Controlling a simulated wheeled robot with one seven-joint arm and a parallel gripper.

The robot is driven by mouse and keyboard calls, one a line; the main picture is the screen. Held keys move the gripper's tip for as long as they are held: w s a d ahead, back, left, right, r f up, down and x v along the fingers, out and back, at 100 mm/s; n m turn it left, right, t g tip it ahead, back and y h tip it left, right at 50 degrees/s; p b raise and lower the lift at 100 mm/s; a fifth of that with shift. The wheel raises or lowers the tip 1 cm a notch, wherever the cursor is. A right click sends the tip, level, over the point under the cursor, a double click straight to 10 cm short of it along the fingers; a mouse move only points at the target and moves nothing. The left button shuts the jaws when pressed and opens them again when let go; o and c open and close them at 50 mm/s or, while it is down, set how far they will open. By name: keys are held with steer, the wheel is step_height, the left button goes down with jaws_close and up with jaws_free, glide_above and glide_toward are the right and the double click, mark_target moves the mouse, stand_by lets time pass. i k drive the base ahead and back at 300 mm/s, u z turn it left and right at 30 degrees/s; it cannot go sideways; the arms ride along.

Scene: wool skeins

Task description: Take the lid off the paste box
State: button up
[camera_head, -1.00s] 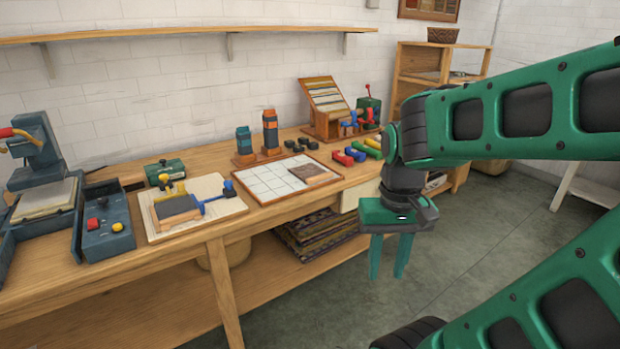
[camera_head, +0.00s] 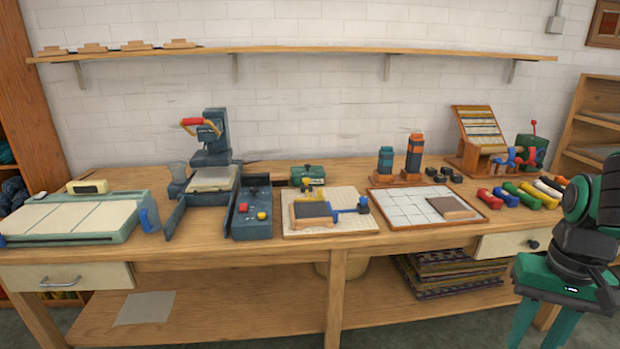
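What looks like the paste box is a small dark green box (camera_head: 307,176) with a small knob on top. It stands on the workbench behind the pale board, left of the bench's middle, and its lid appears to be on. My gripper (camera_head: 541,332) is at the lower right, in front of the bench's right end and well away from the box. Its green fingers point down and are apart, with nothing seen between them; the tips are cut off by the frame's bottom edge.
A pale board (camera_head: 352,194) with a yellow-and-blue tool lies before the box. A blue-grey tray (camera_head: 251,224) and a press (camera_head: 211,150) stand left of it. Two dark towers (camera_head: 414,155) and a tiled tray (camera_head: 385,205) are to the right. A shelf (camera_head: 300,51) runs above.

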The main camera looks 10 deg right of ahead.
mark_target(307, 170)
steer(key=u, duration=0.3)
steer(key=i, duration=2)
steer(key=z, duration=0.3)
